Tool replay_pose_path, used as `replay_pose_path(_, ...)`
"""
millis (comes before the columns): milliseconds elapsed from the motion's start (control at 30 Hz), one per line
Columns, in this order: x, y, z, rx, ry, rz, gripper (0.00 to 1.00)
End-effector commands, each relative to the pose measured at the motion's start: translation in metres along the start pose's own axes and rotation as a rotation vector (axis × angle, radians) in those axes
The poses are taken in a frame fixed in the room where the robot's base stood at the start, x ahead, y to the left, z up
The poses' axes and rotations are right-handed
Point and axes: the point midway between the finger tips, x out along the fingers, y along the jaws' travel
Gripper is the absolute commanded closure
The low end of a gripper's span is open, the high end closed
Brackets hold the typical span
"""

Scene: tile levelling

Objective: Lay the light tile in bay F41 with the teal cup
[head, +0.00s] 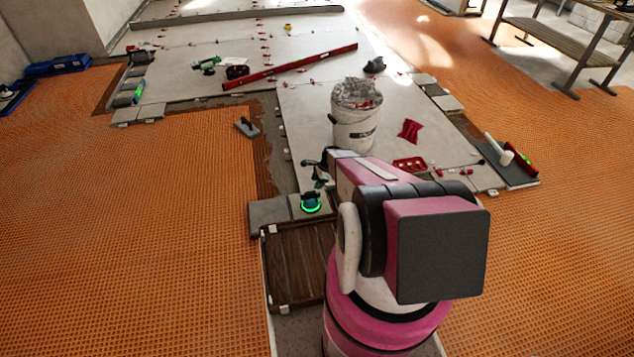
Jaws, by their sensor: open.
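The teal cup (311,201), with a glowing green ring around its base, sits on a small light tile (299,213). The tile lies beside a darker grey tile (268,212), at the far edge of a brown wooden slatted rack. My gripper (318,178), dark and small in the head view, is just beyond and above the cup. It is open and appears apart from the cup; my pink and white arm partly hides it. No bay label is readable, so I cannot tell which gap is F41.
A white bucket (355,125) stands on the laid tiles beyond my gripper. The slatted rack (294,262) is left of my arm. Orange matting (130,240) is open on the left.

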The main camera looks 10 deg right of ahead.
Motion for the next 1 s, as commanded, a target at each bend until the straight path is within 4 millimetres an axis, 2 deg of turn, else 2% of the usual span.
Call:
replay_pose_path(267, 0.018, -0.001, 0.000, 0.001, -0.001, 0.000, 0.47)
replay_pose_path(800, 0.099, -0.001, 0.000, -0.001, 0.000, 0.001, 0.47)
replay_pose_path(1000, 0.108, 0.000, 0.000, -0.001, 0.000, 0.000, 0.47)
